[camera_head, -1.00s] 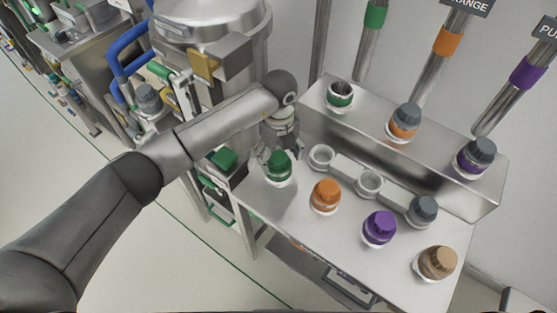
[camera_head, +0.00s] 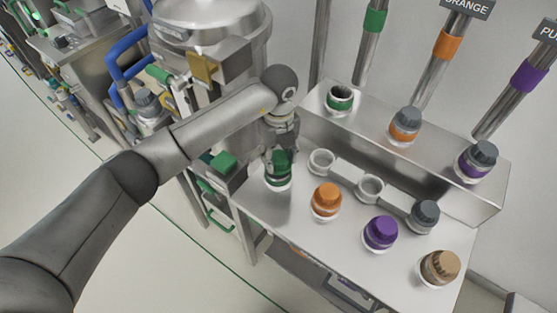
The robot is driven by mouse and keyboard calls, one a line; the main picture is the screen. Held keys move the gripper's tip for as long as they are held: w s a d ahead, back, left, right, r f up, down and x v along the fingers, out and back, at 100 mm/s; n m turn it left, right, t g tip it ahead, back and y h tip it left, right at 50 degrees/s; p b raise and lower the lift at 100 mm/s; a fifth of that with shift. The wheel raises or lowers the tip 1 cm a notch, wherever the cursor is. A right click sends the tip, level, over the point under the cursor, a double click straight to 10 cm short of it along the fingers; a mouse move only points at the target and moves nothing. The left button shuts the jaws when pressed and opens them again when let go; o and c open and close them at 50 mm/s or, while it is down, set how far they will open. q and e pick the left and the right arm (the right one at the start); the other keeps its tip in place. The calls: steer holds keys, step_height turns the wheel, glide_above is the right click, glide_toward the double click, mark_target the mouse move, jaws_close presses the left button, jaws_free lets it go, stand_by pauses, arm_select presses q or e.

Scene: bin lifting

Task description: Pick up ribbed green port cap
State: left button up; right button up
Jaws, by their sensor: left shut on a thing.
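The ribbed green port cap (camera_head: 279,172) is at the left of the front row on the steel table, above a white ring. My left gripper (camera_head: 280,158) points down over it from behind and is shut on the cap's sides. The gripper fingers partly cover the cap's top. I cannot tell whether the cap is clear of its white seat. My right gripper is not in view.
Orange (camera_head: 326,197), purple (camera_head: 380,231) and tan (camera_head: 439,267) caps stand to the right on the table (camera_head: 300,233). Behind them is a rack with two empty rings (camera_head: 369,187) and a grey cap (camera_head: 424,214). A raised steel ledge (camera_head: 365,125) carries a green-banded port (camera_head: 340,97) and two grey caps.

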arm_select(q)
steer(key=s+a+r+b, duration=0.4)
steer(key=s+a+r, duration=0.1)
steer(key=s+r, duration=0.6)
steer(key=shift+s+a+r, duration=0.15)
steer(key=shift+s+a, duration=0.05)
steer(key=shift+s, duration=0.8)
